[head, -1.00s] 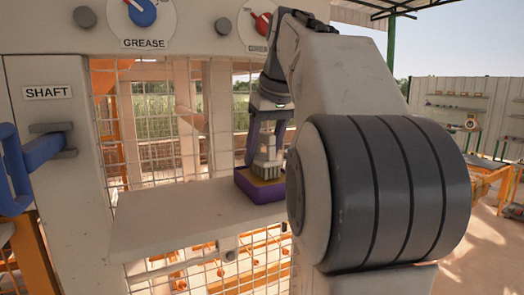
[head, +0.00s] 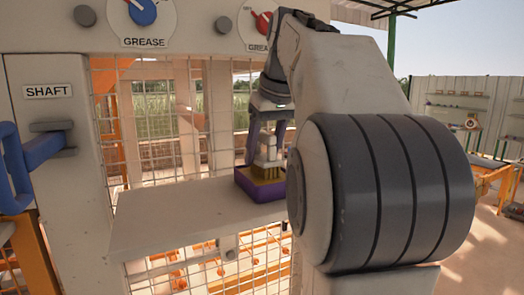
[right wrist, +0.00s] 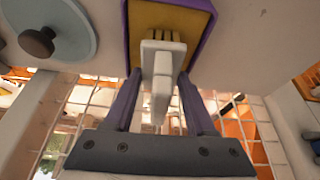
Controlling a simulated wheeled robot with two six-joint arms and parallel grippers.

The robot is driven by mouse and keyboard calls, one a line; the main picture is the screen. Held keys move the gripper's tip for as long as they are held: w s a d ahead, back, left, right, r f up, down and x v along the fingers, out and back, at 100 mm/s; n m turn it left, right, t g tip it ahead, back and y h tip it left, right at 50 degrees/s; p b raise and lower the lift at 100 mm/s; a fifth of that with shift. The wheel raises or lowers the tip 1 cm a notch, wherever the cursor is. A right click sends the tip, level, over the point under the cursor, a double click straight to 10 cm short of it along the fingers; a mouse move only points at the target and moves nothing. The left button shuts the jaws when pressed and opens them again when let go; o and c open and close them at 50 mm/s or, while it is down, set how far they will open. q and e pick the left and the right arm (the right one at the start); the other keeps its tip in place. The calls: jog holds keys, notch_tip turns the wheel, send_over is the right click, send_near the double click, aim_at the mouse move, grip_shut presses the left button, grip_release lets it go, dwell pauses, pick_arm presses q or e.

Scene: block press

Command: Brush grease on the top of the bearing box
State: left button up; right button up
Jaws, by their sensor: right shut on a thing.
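My right gripper (head: 267,150) is shut on a pale brush (head: 268,154), held upright with its bristles (head: 267,173) down. The bristles are golden and are down at the yellow inside of a purple open box (head: 262,193) on the shelf. In the right wrist view the fingers (right wrist: 160,82) clasp the pale brush handle (right wrist: 160,98), and the brush end is over the yellow surface in the purple box (right wrist: 204,28). I cannot tell whether this box holds grease or is the bearing box. My left gripper is not in view.
The pale shelf (head: 165,222) is bare left of the box. Behind it is wire mesh (head: 150,125). A panel with a blue GREASE dial (head: 141,10) and a red dial (head: 264,22) is above. A blue handle (head: 40,152) sticks out under the SHAFT label at left.

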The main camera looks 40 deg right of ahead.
aim_at(263, 132)
notch_tip(263, 132, up, 5)
jog(key=p, duration=0.5)
jog(key=shift+r+p, duration=0.55)
jog(key=shift+r, duration=0.4)
